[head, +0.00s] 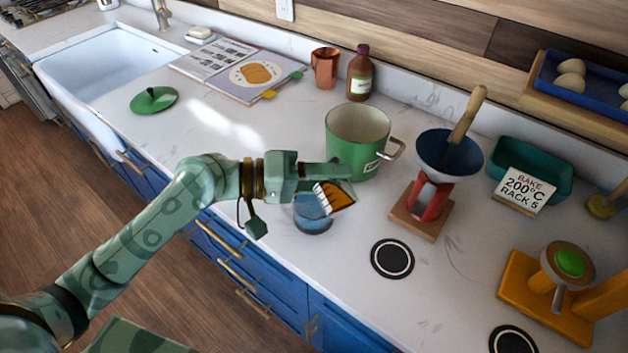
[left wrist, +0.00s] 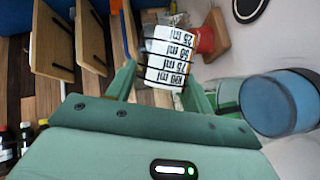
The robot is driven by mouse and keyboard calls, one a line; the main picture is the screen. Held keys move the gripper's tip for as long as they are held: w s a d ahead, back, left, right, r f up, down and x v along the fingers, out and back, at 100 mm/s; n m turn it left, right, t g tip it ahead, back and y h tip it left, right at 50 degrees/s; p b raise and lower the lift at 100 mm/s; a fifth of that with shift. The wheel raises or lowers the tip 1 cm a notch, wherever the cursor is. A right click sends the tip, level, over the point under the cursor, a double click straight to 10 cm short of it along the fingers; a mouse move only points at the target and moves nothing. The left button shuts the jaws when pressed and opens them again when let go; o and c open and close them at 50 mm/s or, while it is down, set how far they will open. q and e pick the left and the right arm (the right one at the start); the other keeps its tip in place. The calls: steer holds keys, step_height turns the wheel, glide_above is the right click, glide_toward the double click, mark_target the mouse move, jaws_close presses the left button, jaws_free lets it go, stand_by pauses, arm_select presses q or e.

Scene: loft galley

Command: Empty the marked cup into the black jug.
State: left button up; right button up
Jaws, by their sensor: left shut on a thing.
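My left gripper (head: 333,184) is shut on the marked cup (head: 328,199), a small cup with a white scale and dark lines. An orange-brown patch shows on its right side; I cannot tell if it is contents. The cup is tilted. In the left wrist view the cup (left wrist: 168,58) sits between the fingers, its scale reading 25 to 100 ml. A translucent blue glass (head: 313,223) stands on the counter below it in the head view, partly hidden by cup and gripper. I see no black jug in either view. My right gripper is not in view.
A green pot (head: 345,140) stands just behind the gripper. A black round coaster (head: 392,258) lies in front. A cookbook (head: 238,72) and green lid (head: 153,100) lie left; the counter between is clear.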

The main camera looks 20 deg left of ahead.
arm_select(q)
steer(key=shift+f, duration=0.2)
steer(key=shift+w+a+r+n, duration=0.25)
steer(key=shift+r+n, duration=0.1)
steer(key=shift+n, duration=0.05)
steer(key=shift+w+a+r+n+h, duration=0.4)
steer(key=shift+r+n, duration=0.1)
steer(key=shift+r, duration=0.15)
stand_by(0.3)
steer(key=shift+w+a+r+n+t+h+b, duration=0.15)
steer(key=shift+n+h+b, duration=0.15)
steer(key=shift+n, duration=0.3)
steer(key=shift+w+a+r+n+t+h+b, duration=0.1)
steer(key=shift+n+t+h+b, duration=0.1)
steer(key=shift+n+b, duration=0.3)
stand_by(1.1)
